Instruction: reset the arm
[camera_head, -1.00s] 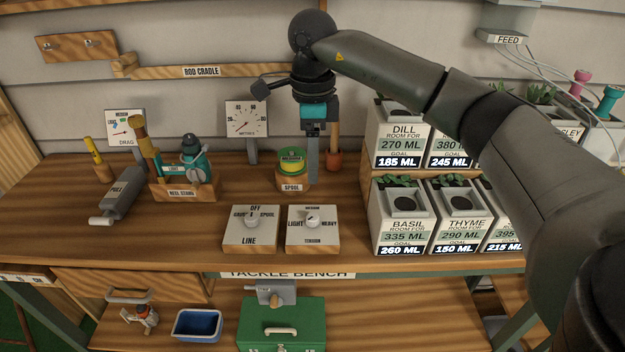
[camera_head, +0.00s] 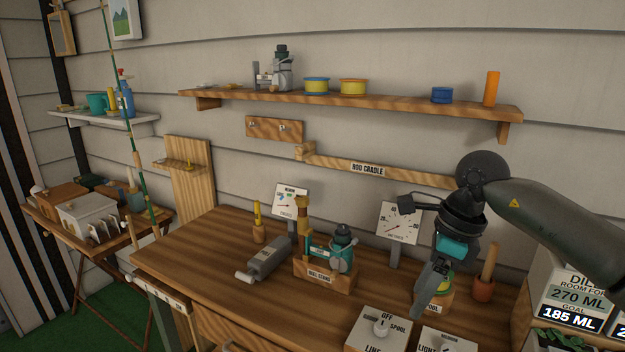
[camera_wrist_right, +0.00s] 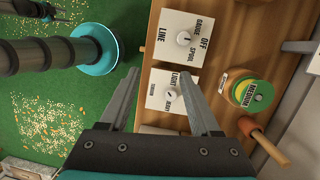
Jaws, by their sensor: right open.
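My right arm comes in from the right in the head view. My right gripper (camera_head: 432,290) hangs with its fingers pointing down over the right part of the tackle bench (camera_head: 200,250), in front of the spool stand. In the right wrist view the gripper (camera_wrist_right: 164,98) has its two fingers spread apart with nothing between them. Below them show the LINE knob box (camera_wrist_right: 181,38) and the LIGHT/HEAVY knob box (camera_wrist_right: 172,92). The spool (camera_wrist_right: 252,95) sits to the right of the fingers.
The reel stand (camera_head: 325,277), a grey pull tool (camera_head: 265,258) and a dial (camera_head: 398,223) stand on the bench. Above are the rod cradle (camera_head: 380,171) and a wall shelf (camera_head: 350,101) with spools. The bench's left part has free room.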

